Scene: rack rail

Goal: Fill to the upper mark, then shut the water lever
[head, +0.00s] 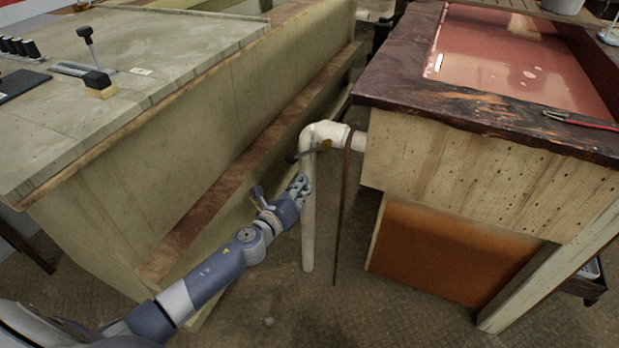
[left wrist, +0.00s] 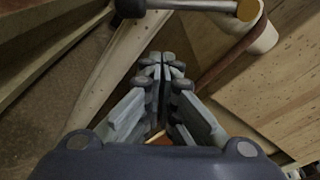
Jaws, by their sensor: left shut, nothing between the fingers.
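The water lever (head: 308,152) is a thin grey rod with a dark knob at its left end and a brass hub on the white pipe (head: 308,225). The rod points left, roughly level. In the left wrist view the lever (left wrist: 190,5) crosses the top, beyond my fingertips. My left gripper (head: 303,182) is shut and empty, just below the lever and close to the pipe; no contact shows. Its closed fingers also show in the wrist view (left wrist: 163,62). The basin (head: 400,85) holds shallow-looking reddish liquid (head: 500,60). A small white stroke (head: 438,63) shows there; I cannot tell level marks. My right gripper is out of view.
A long panelled bench (head: 180,155) with a control lever (head: 88,45) stands at the left. Red-handled pliers (head: 580,120) lie on the basin's front rim. A thin brown hose (head: 340,210) hangs beside the pipe. The floor below is open.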

